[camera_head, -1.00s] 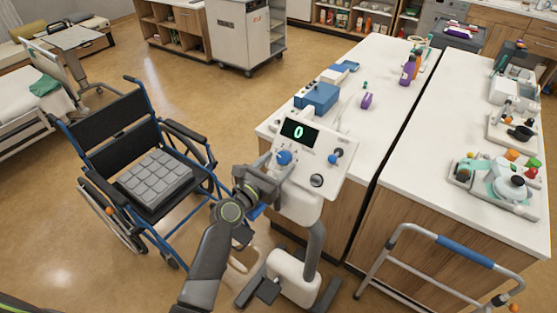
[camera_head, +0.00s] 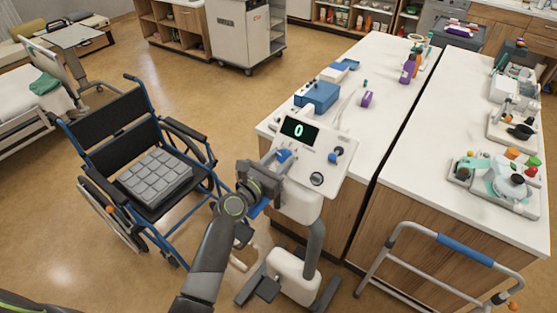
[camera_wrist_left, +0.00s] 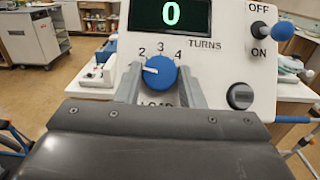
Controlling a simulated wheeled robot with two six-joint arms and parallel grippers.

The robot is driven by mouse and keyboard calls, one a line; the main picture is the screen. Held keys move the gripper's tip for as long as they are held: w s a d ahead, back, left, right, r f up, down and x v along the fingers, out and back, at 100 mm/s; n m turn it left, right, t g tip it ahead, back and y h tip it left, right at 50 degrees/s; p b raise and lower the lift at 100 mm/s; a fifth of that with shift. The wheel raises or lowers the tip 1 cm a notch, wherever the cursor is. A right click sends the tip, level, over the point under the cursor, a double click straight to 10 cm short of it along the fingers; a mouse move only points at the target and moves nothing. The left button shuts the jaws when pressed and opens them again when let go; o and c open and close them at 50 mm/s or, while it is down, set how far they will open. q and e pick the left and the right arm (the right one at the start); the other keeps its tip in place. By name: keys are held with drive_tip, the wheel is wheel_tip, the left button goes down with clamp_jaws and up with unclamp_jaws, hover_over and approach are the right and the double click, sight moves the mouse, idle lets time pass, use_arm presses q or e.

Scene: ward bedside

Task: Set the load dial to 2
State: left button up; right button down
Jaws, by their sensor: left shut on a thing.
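The white console (camera_head: 325,165) has a blue load dial (camera_wrist_left: 160,75) above the word LOAD, which is partly covered. The numbers 2, 3 and 4 show around the dial. Its white mark points left, below the 2; any number there is hidden by a finger. My left gripper (camera_wrist_left: 159,88) is shut on the dial, one grey finger on each side. In the head view my left gripper (camera_head: 277,160) covers part of the dial (camera_head: 284,155). My right gripper is not in view.
The console display (camera_wrist_left: 171,13) reads 0 above TURNS. A blue-tipped OFF/ON switch (camera_wrist_left: 283,30) and a black round knob (camera_wrist_left: 241,96) sit right of the dial. A wheelchair (camera_head: 150,175) stands left of my arm, and a white counter (camera_head: 385,85) lies behind the console.

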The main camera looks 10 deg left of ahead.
use_arm(q)
drive_tip(key=shift+a+f+m+h+b, duration=0.15)
drive_tip(key=shift+m+h+b, duration=0.35)
drive_tip(key=shift+m, duration=0.4)
drive_tip(key=m, duration=0.1)
drive_tip(key=m+g+h+b, duration=0.1)
drive_tip(key=m, duration=0.1)
drive_tip(key=shift+w+a+g+h+b, duration=0.1)
drive_tip(key=shift+g+h+b, duration=0.2)
drive_tip(key=shift+w+a+r+m+g+h+b, duration=0.1)
drive_tip(key=shift+m+g+h+b, duration=0.55)
drive_tip(key=shift+m, duration=0.75)
drive_tip(key=shift+w+r+m+g+h+b, duration=0.1)
drive_tip(key=shift+m+g+h, duration=0.35)
drive_tip(key=shift+m+g, duration=0.75)
drive_tip(key=shift+m+t, duration=0.25)
drive_tip(key=shift+m, duration=0.05)
drive_tip(key=o, duration=1)
drive_tip(key=shift+s, duration=0.1)
